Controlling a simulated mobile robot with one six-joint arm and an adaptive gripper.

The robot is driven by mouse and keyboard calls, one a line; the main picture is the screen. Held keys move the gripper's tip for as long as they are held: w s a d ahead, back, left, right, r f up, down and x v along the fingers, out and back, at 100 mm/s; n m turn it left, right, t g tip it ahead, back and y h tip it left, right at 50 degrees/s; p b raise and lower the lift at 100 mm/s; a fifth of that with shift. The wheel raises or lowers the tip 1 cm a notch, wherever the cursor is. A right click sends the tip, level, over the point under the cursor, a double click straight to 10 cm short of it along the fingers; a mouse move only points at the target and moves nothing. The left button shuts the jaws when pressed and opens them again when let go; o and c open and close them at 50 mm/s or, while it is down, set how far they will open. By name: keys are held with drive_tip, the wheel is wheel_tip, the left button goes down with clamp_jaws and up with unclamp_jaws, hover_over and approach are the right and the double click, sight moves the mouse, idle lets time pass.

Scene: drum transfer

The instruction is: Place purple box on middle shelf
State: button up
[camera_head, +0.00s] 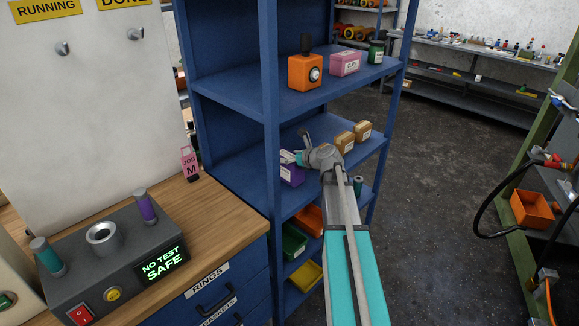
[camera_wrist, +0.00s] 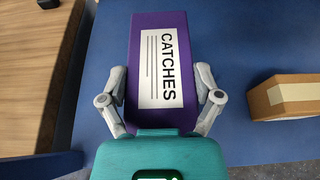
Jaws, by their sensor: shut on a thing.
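The purple box (camera_head: 292,174) shows in the head view at the middle shelf of the blue rack, partly hidden by my wrist. In the wrist view the purple box (camera_wrist: 161,22) carries a white label reading "CATCHES". My gripper (camera_wrist: 163,80) has one finger on each side of the box and is shut on it. The box lies over the blue surface of the middle shelf (camera_head: 243,180); I cannot tell whether it touches the shelf. In the head view my gripper (camera_head: 297,158) is at the shelf, its fingertips hard to make out.
Two brown boxes (camera_head: 344,141) stand to the right on the same shelf; one brown box (camera_wrist: 284,97) is right of my gripper. An orange device (camera_head: 305,72) and a pink box (camera_head: 345,63) stand on the shelf above. Coloured bins (camera_head: 294,241) sit below. A wooden counter (camera_head: 200,222) is at left.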

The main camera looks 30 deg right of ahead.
drive_tip(key=shift+w+a+f+b, duration=0.15)
drive_tip(key=shift+w+f+b, duration=0.15)
drive_tip(key=shift+f, duration=0.2)
drive_tip(key=shift+s+f+b, duration=0.1)
drive_tip(key=shift+f+b, duration=1.2)
drive_tip(key=shift+b, duration=0.05)
drive_tip(key=shift+f, duration=0.15)
drive_tip(key=o, duration=1.1)
drive_tip(key=shift+r, duration=0.2)
drive_tip(key=shift+s+r+p, duration=0.25)
drive_tip(key=shift+s+p, duration=0.1)
drive_tip(key=shift+s, duration=0.2)
drive_tip(key=p+v, duration=0.4)
drive_tip(key=v, duration=0.7)
drive_tip(key=shift+w, duration=0.1)
